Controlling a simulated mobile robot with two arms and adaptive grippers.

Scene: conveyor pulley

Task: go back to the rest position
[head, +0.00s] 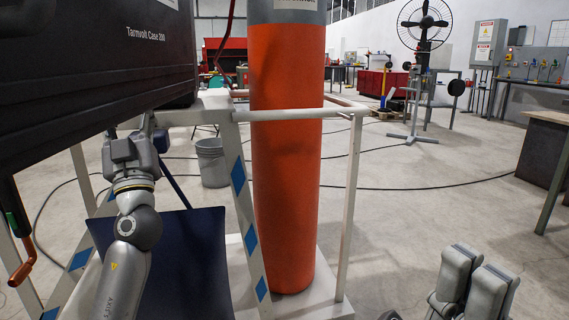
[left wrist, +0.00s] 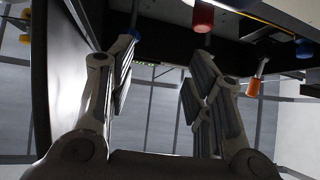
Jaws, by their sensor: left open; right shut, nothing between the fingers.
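My left arm reaches up from the lower left in the head view. Its wrist is close below the black case (head: 100,60), and its fingers are largely hidden there. In the left wrist view my left gripper (left wrist: 162,75) is open, with its two fingers apart and nothing held between them. A red knob (left wrist: 203,18) and an orange knob (left wrist: 252,88) hang from the dark underside above and to the right of the fingers. My right gripper (head: 475,280) is at the bottom right of the head view, its two fingers together and empty.
An orange column (head: 286,150) stands by a white frame with blue diamonds (head: 250,240), close right of my left arm. A grey bucket (head: 211,162) is behind. A fan (head: 423,30) and benches stand farther back. Cables cross the floor; open floor surrounds my right gripper.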

